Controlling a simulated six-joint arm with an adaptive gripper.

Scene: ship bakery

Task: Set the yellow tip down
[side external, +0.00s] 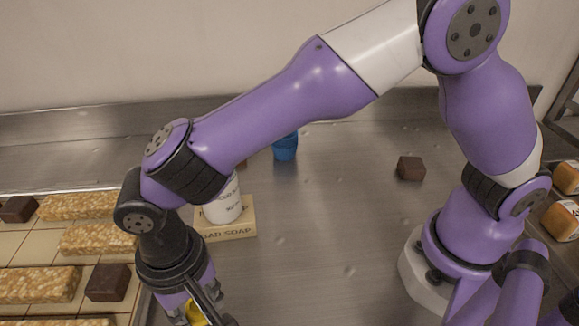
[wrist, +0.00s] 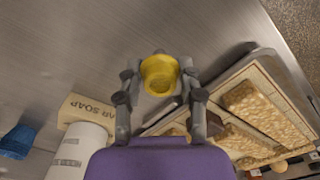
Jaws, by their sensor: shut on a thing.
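The yellow tip (wrist: 159,73) sits between the two fingers of my gripper (wrist: 160,78) in the wrist view, with its round open end showing. The gripper is shut on it. In the side external view a small part of the yellow tip (side external: 195,312) shows at the bottom edge, by my gripper (side external: 198,310). The lower part of the gripper is cut off there. I cannot tell how high the tip is above the steel counter.
A soap box (side external: 225,230) bears a white cup-like container (side external: 224,207). A tray (side external: 141,300) with oat bars and dark brown blocks lies left. A blue cup (side external: 285,147) and brown block (side external: 410,168) stand farther back. The steel counter (side external: 310,240) is clear mid-view.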

